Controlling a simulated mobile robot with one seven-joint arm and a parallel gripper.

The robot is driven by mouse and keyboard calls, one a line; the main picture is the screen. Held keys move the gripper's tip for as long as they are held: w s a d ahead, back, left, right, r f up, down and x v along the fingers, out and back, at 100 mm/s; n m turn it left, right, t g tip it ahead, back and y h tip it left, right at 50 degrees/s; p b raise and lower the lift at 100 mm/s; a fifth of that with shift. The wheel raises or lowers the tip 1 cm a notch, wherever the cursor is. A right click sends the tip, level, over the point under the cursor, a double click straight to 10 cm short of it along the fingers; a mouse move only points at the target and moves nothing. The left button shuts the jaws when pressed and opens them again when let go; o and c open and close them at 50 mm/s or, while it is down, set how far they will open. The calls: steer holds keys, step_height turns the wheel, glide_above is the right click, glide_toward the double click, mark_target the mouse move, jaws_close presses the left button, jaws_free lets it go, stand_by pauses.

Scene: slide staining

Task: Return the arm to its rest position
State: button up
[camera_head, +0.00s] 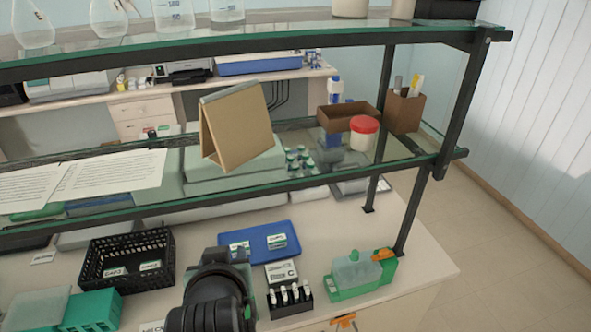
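My arm, black and rounded, rises from the bottom edge, left of centre, over the bench. Its far end, with my gripper (222,258), is near the blue tray. The fingers cannot be made out, so whether they are open, shut or holding something is unclear.
A glass shelf rack with black posts (407,215) stands over the bench. On the bench are a black basket (127,262), a blue tray (262,240), a dark slide rack (290,306), a green-based container (357,275) and green boxes (92,311). Bare bench shows at the right.

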step_height(320, 180, up, 11)
steer(key=w+d+t+b, duration=0.2)
steer(key=w+d+t, duration=0.1)
steer(key=t, duration=0.2)
steer(key=s+d+r+t+b, duration=0.1)
steer(key=s+r+t, duration=0.3)
steer(key=r, duration=0.4)
steer(key=s+d+r+m+t+h+b, duration=0.1)
steer(key=s+d+r+t, duration=0.3)
steer(key=r, duration=0.5)
steer(key=s+d+r+m+t+h+b, duration=0.1)
steer(key=s+d+r+t, duration=0.2)
steer(key=r, duration=0.6)
steer(key=shift+s+d+r+t+b, duration=0.15)
steer(key=shift+s+r+t+b, duration=0.2)
steer(key=shift+s, duration=0.9)
steer(key=shift+f, duration=0.15)
